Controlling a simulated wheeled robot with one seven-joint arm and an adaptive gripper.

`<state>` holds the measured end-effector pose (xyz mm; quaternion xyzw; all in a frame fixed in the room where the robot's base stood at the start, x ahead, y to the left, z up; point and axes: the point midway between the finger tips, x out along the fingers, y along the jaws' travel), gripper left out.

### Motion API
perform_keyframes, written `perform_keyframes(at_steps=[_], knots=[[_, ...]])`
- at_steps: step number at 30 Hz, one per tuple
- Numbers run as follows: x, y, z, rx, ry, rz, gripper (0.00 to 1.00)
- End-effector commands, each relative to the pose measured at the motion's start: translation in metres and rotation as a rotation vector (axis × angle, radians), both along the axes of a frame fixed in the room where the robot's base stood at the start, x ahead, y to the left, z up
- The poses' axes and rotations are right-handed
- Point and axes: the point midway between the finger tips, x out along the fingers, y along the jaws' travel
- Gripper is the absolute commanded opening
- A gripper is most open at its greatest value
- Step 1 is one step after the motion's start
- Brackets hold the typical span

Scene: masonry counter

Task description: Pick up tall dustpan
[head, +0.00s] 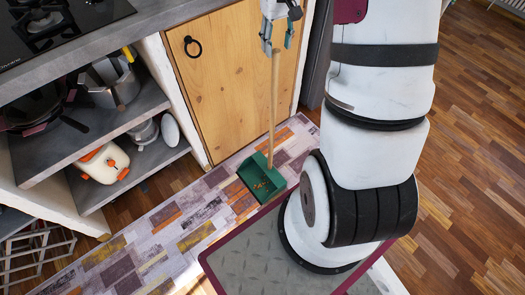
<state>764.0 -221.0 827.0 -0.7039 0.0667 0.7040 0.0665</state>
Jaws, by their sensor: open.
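The tall dustpan (275,110) has a green pan (262,180) and a long, pale wooden handle. It stands upright on the patterned rug in front of the wooden cabinet door, and its pan holds some orange-brown bits. My gripper (277,43) is at the top edge of the head view, pointing down and open. Its two fingers appear on either side of the top end of the handle. I cannot tell whether either finger touches it.
The wooden door (240,75) is close behind the handle. Open shelves (130,115) with pots and an orange-and-white container (104,162) are at left, under a counter with a black hob (60,25). Wood floor (475,120) is clear at right.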

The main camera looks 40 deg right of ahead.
Motion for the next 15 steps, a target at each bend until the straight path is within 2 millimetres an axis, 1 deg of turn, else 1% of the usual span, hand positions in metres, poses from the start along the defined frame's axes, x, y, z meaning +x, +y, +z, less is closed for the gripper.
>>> perform_keyframes(at_steps=[1, 3, 8, 15], knots=[[0.0, 0.0, -0.008, 0.002, 0.003, 0.0, 0.43], [0.0, 0.0, -0.014, 0.001, 0.001, 0.0, 0.43], [-0.001, 0.001, -0.023, 0.001, 0.002, 0.0, 0.43], [-0.003, 0.003, -0.057, 0.003, 0.003, -0.002, 0.43]])
